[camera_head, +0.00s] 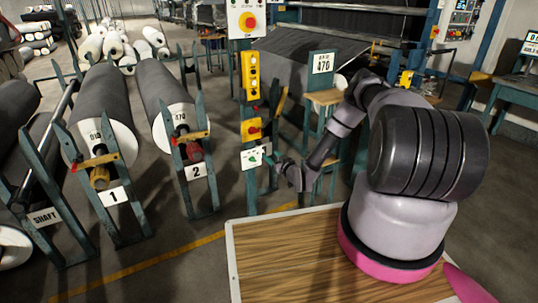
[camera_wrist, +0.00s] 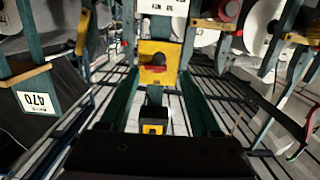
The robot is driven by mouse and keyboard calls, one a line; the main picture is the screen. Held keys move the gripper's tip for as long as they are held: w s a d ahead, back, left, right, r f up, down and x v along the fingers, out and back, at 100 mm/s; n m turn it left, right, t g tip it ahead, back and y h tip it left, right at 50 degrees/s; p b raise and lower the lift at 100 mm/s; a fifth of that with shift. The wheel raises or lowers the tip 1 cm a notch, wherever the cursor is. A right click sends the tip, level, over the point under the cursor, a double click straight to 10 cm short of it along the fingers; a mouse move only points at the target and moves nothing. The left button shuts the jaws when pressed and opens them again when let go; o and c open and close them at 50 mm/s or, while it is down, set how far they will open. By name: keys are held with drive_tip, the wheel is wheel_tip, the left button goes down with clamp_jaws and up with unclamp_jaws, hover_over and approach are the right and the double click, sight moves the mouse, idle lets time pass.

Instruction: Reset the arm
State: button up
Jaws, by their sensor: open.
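My arm (camera_head: 345,125) rises from its white and pink base at the right of the head view, bends at a high elbow and reaches down to the left. My gripper (camera_head: 272,172) is at its end, in front of the post with the yellow control boxes. In the wrist view my gripper (camera_wrist: 160,80) shows two dark green fingers spread apart, with nothing held between them.
Large grey rolls rest on teal stands marked 1 (camera_head: 114,197) and 2 (camera_head: 197,171) at the left. A yellow control box (camera_head: 251,75) is on the post near my gripper. A wooden tabletop (camera_head: 280,262) under my base is clear. A machine fills the back.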

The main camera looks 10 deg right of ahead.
drive_tip(key=w+d+r+g, duration=0.2)
drive_tip(key=w+r, duration=0.1)
drive_tip(key=r, duration=0.5)
drive_tip(key=w+d+r+g, duration=0.1)
drive_tip(key=w+r, duration=0.2)
drive_tip(key=r, duration=0.6)
drive_tip(key=s+d+r+m+g+h, duration=0.15)
drive_tip(key=s+r, duration=0.25)
drive_tip(key=r, duration=0.7)
drive_tip(key=s+d+r+n+g+h, duration=0.1)
drive_tip(key=s+r+h, duration=0.2)
drive_tip(key=r, duration=0.7)
drive_tip(key=s+r+m+g, duration=0.1)
drive_tip(key=s+r+m, duration=0.1)
drive_tip(key=s+r, duration=0.7)
drive_tip(key=s+r+m+g, duration=0.1)
drive_tip(key=s+r+m, duration=0.1)
drive_tip(key=s+r, duration=0.65)
drive_tip(key=s+a+m+g+y, duration=0.1)
drive_tip(key=s+a+m, duration=0.1)
drive_tip(key=s, duration=2)
drive_tip(key=shift+s+a+r+m+g, duration=0.35)
drive_tip(key=shift+r+m, duration=0.05)
drive_tip(key=shift+m, duration=0.25)
